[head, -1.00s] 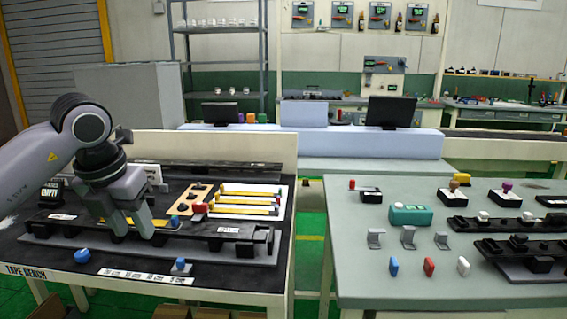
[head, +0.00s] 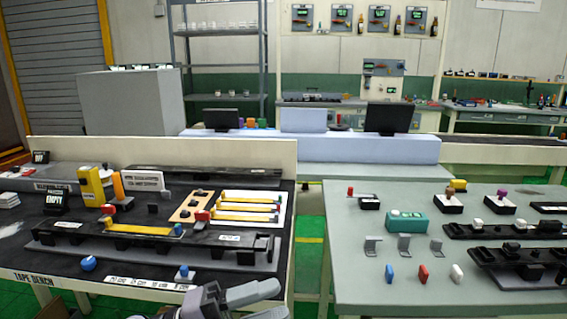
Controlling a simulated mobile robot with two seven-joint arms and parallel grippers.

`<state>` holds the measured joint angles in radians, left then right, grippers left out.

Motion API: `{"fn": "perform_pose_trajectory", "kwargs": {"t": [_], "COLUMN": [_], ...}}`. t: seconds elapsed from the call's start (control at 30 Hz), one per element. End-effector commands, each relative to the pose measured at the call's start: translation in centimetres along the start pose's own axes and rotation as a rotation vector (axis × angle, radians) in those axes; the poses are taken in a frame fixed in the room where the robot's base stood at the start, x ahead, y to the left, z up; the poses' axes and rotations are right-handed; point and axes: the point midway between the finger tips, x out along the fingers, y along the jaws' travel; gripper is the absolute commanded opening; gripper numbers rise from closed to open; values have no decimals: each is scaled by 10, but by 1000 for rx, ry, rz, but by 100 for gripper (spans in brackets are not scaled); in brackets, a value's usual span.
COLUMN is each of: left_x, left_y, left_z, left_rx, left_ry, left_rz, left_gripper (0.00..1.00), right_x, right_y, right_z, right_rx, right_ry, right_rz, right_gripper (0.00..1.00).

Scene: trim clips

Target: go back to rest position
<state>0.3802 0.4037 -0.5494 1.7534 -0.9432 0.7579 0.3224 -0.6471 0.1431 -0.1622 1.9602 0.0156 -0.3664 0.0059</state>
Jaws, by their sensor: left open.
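My left gripper (head: 268,301) is low at the bottom edge of the head view, in front of the tape bench's front edge. Its two fingers point right and stand apart, with nothing seen between them. The tape bench (head: 25,262) is on the left. On it lies a long dark trim rail (head: 215,256) with a yellow strip (head: 138,228) along its left part. My right gripper is not in view.
A blue knob (head: 88,264) and a blue-topped clip (head: 184,273) sit near the bench's front edge. A white board with yellow strips (head: 246,206) lies behind the rail. A grey-green table (head: 350,258) with clips and a teal box (head: 408,221) stands right, across a gap.

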Motion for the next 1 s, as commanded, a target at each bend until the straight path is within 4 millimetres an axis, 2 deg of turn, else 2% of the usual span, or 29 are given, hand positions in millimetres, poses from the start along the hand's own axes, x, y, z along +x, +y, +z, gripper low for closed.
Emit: {"fn": "perform_pose_trajectory", "kwargs": {"t": [0.13,0.23,0.37,0.47,0.6,0.73,0.83,1.0], "left_x": [-26,-54,-99,-139,-194,-233,-252,-264], "left_y": [6,21,57,95,156,204,228,245], "left_z": [16,30,42,40,16,-19,-42,-62], "left_rx": [-223,-376,-582,-750,-988,-1178,-1280,-1356], "left_ry": [-233,-412,-662,-862,-1136,-1337,-1438,-1508], "left_rz": [-219,-332,-436,-484,-508,-495,-477,-460], "left_gripper": [41,41,41,41,41,41,41,41], "right_x": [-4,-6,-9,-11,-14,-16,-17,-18], "right_y": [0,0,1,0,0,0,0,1], "right_z": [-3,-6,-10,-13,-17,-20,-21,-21], "right_rx": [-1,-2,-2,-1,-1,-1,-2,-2], "right_ry": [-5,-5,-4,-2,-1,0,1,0], "right_rz": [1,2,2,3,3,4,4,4], "right_gripper": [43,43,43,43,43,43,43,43]}}
